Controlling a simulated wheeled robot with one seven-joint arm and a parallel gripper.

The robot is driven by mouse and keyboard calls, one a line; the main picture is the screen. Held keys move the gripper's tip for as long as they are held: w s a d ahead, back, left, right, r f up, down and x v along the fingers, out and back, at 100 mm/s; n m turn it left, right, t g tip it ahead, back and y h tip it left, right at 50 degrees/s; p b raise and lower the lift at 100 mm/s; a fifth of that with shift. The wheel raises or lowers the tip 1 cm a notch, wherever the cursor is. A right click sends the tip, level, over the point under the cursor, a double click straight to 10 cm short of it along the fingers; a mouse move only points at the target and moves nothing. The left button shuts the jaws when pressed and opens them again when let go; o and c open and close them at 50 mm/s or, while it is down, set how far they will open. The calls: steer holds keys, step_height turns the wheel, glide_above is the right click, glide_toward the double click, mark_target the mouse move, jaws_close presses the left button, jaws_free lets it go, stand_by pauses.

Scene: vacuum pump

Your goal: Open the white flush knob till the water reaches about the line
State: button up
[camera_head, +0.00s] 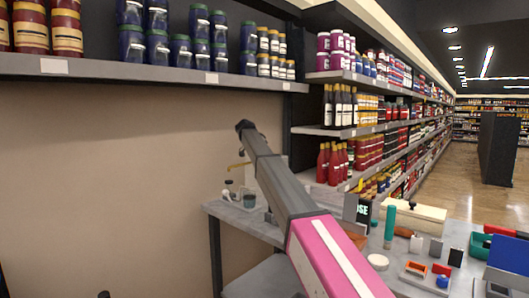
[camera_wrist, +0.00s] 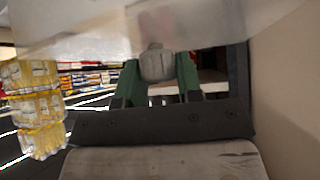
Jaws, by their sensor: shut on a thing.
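In the wrist view, my gripper (camera_wrist: 158,72) has two green fingers shut on a pale grey-white rounded knob (camera_wrist: 157,64). A translucent whitish body spans the top of that view, close to the knob. The knob's turn angle cannot be read. In the head view, a small apparatus with a cup-like vessel (camera_head: 249,201) stands at the left end of the grey table, partly behind my arm. A small white round part shows beside the vessel. The water level and the line cannot be made out. My fingers cannot be made out in the head view.
The grey table (camera_head: 232,218) carries a green-blue cylinder (camera_head: 390,226), a cream box (camera_head: 416,214), a white disc (camera_head: 378,262) and several small items at the right. A shelf (camera_head: 130,70) with dark jars runs along the wall above. Stocked store shelves stand behind.

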stand_by(0.5)
steer(key=o, duration=0.9)
steer(key=v, duration=1.1)
steer(key=shift+f, duration=0.1)
